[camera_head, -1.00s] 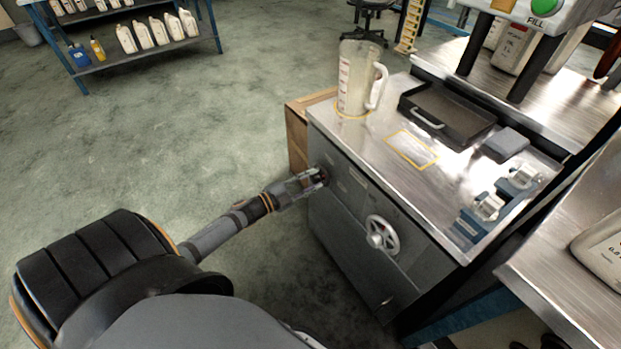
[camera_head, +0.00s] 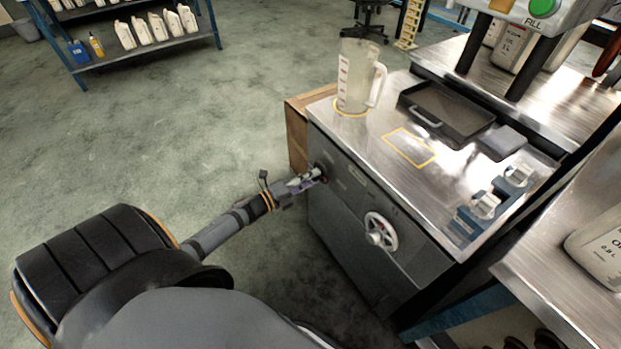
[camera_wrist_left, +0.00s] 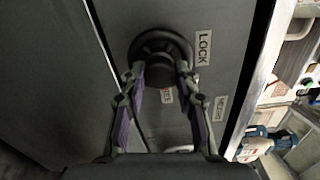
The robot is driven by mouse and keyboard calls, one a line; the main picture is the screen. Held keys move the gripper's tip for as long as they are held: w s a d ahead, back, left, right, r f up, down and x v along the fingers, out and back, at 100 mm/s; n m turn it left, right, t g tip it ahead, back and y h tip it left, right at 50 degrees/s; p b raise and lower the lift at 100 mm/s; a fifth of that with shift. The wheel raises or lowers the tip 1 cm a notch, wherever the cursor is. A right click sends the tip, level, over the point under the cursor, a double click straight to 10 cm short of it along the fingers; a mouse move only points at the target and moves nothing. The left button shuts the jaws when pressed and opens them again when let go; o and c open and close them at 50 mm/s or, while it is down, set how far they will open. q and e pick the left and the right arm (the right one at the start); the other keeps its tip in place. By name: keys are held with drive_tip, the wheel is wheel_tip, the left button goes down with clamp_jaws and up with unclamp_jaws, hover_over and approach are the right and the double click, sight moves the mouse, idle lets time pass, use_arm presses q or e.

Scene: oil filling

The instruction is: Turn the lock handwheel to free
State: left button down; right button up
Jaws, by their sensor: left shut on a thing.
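The lock handwheel (camera_wrist_left: 158,43) is a small dark round wheel on the grey cabinet front, beside a LOCK label (camera_wrist_left: 203,48) in the left wrist view. My left gripper (camera_wrist_left: 160,74) is shut on its central knob, one finger on each side. In the head view my left gripper (camera_head: 316,177) reaches the upper left of the cabinet front (camera_head: 345,215) and mostly hides the wheel. A small label (camera_wrist_left: 167,95) between the fingers is too partly covered to read surely. My right gripper is not in view.
A white handwheel (camera_head: 380,232) sits to the right on the same front. A clear measuring jug (camera_head: 356,80), a black tray (camera_head: 446,112) and metal blocks (camera_head: 486,206) stand on the cabinet top. A wooden box (camera_head: 297,138) stands behind.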

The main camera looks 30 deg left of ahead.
use_arm(q)
drive_tip(key=shift+f, duration=0.1)
idle(0.5)
drive_tip(key=c, duration=1)
unclamp_jaws()
drive_tip(key=v, duration=1.2)
drive_tip(key=shift+s, duration=0.1)
